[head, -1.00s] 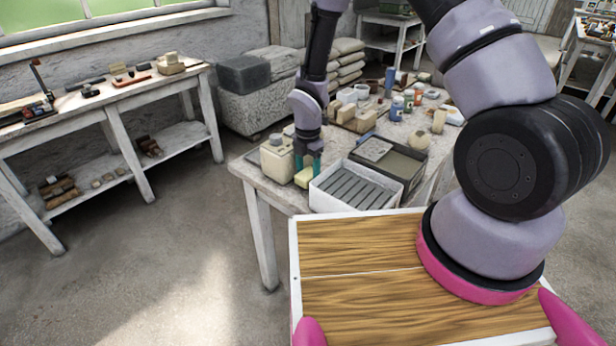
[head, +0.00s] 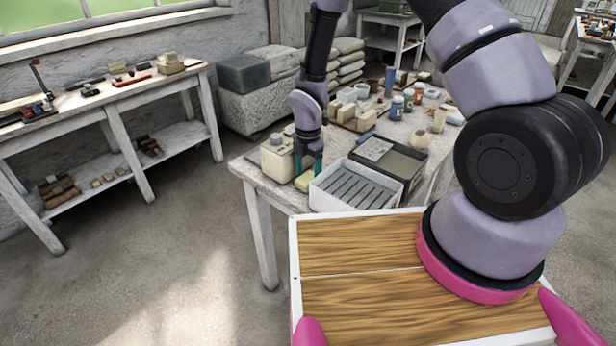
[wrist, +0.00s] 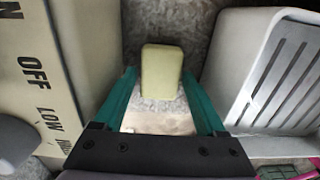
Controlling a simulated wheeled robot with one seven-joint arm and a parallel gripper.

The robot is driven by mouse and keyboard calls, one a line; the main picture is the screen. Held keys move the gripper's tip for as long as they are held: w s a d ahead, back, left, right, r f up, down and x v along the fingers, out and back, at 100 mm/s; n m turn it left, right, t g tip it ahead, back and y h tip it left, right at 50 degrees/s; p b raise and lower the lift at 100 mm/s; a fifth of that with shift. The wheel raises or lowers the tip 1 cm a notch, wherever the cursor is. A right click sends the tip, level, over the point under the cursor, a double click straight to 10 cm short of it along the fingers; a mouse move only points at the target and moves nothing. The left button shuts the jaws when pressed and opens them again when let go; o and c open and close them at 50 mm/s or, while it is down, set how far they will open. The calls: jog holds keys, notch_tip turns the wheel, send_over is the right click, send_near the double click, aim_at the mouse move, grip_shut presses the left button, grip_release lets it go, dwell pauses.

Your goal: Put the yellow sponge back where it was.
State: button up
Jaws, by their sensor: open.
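The yellow sponge (wrist: 161,72) lies on the table in the gap between a cream box with lettering and a pale slatted tray. In the wrist view it sits upright in the picture, just beyond and between my fingertips. In the head view the sponge (head: 304,182) shows only partly, low beside my gripper. My gripper (head: 309,163) is open, its teal fingers pointing down above the sponge. In the wrist view the fingers of my gripper (wrist: 161,88) stand apart with nothing held between them.
The cream box (wrist: 42,75) with "OFF" and "LOW" printed on it stands close on the left. The slatted tray (wrist: 262,75) stands close on the right. An open dark case (head: 402,168) and several jars are farther back on the table (head: 262,181).

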notch_tip(320, 180, up, 11)
notch_tip(320, 180, up, 10)
jog(key=m+t, duration=0.1)
jog(key=m, duration=0.5)
send_over(308, 177)
jog(key=w+d, duration=0.1)
jog(key=d, duration=0.4)
jog(key=s+d+r+m+t, duration=0.25)
jog(key=d+r+m, duration=0.45)
jog(key=r, duration=0.5)
jog(key=s+d+r+m+t+y, duration=0.1)
jog(key=s+d+r+m+t, duration=0.1)
jog(key=s+r+m, duration=0.5)
jog(key=s+d+r+m+t+y, duration=0.1)
jog(key=s+d+r+m, duration=0.3)
jog(key=s+r+m, duration=0.3)
jog(key=s+m, duration=0.1)
jog(key=m, duration=0.3)
jog(key=shift+s+d+r+t, duration=0.25)
jog(key=shift+d+r+t, duration=0.1)
jog(key=shift+r, duration=0.05)
